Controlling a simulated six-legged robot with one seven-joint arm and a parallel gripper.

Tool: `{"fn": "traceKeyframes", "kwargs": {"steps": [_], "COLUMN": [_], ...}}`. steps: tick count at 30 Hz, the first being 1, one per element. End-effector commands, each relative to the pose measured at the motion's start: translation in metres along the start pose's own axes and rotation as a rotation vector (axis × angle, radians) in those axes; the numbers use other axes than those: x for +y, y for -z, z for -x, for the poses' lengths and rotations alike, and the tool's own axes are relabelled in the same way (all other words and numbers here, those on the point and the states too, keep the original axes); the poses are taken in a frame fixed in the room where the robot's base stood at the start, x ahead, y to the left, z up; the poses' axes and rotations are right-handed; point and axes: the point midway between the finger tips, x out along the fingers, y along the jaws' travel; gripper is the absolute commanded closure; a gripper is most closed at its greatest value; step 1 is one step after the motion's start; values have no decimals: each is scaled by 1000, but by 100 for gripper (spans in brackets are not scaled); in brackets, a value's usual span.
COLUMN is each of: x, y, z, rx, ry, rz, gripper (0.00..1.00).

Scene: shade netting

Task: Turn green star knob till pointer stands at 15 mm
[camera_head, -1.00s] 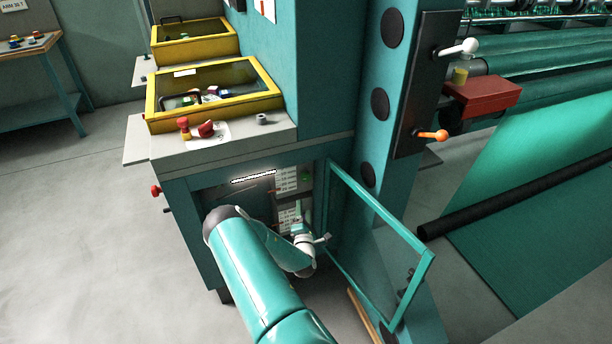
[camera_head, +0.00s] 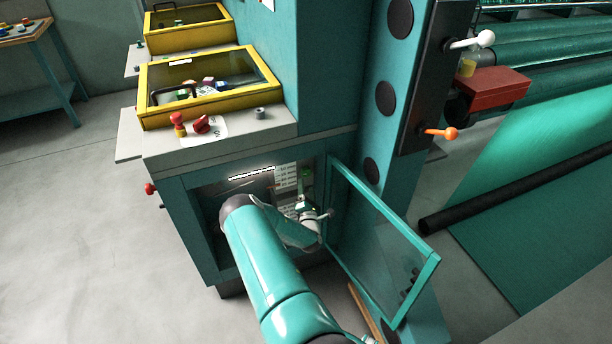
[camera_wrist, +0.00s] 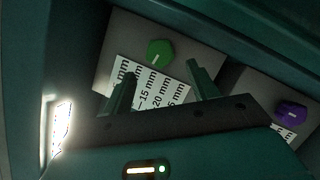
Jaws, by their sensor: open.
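The green star knob (camera_wrist: 160,53) sits on a grey panel in the wrist view, with a short pale mark on its face. A white scale card (camera_wrist: 150,88) lies beside it; 15 mm and 20 mm are readable, other labels are partly cut off or covered. I cannot tell which value the mark stands at. My gripper (camera_wrist: 161,70) is open, its two dark green fingers apart, over the card and short of the knob. Nothing is between the fingers but the view of the card. In the head view my gripper (camera_head: 305,205) is inside the open cabinet, partly hidden by my arm.
A purple knob (camera_wrist: 291,110) with its own card is to the right in the wrist view. A bright lamp strip (camera_head: 252,173) is inside the cabinet. The open glazed door (camera_head: 430,270) stands right of my arm. Yellow-framed bins (camera_head: 150,108) are above.

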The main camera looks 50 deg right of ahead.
Motion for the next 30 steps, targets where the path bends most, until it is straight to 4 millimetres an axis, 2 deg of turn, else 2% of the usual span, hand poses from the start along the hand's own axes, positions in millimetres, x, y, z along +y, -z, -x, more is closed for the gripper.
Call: {"fn": "traceKeyframes", "kwargs": {"steps": [3,9,14,21,23,28,30], "x": [0,-1,-1,-1,-1,-1,-1], "y": [-2,-2,-1,-1,-1,-1,-1], "z": [-26,-57,-68,-69,-69,-68,-68], "rx": [-3,-3,-1,-1,-1,-1,-1], "ry": [-2,0,0,0,0,0,0], "rz": [0,1,0,1,1,1,1], "gripper": [41,41,41,41,51,84,86]}}
